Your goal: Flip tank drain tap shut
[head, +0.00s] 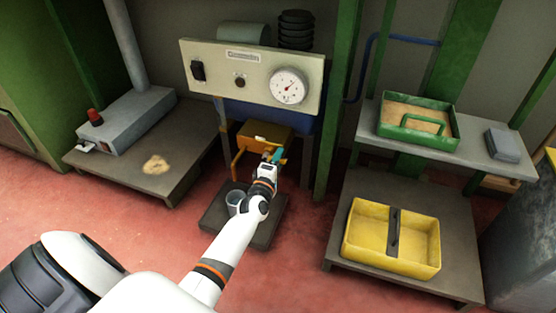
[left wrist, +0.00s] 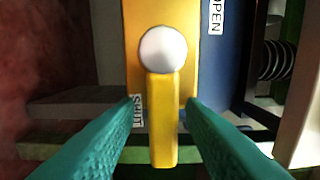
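The yellow drain tap lever (left wrist: 163,125) with a round white knob (left wrist: 163,49) is close in front of my left gripper in the left wrist view. It lies over a yellow plate (left wrist: 190,20), with an OPEN label (left wrist: 216,16) at upper right and a SHUT label (left wrist: 138,111) at lower left. My left gripper (left wrist: 161,102) is open, its teal fingers on either side of the lever with gaps visible. In the head view the left gripper (head: 274,155) reaches the yellow tap housing (head: 265,132) below the blue tank (head: 240,108). The lever is hard to make out there. My right gripper is out of view.
A cream panel with a dial gauge (head: 289,86) hangs above the tap. A green post (head: 334,120) rises to the right; shelves carry a green tray (head: 450,138) and yellow tray (head: 352,247).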

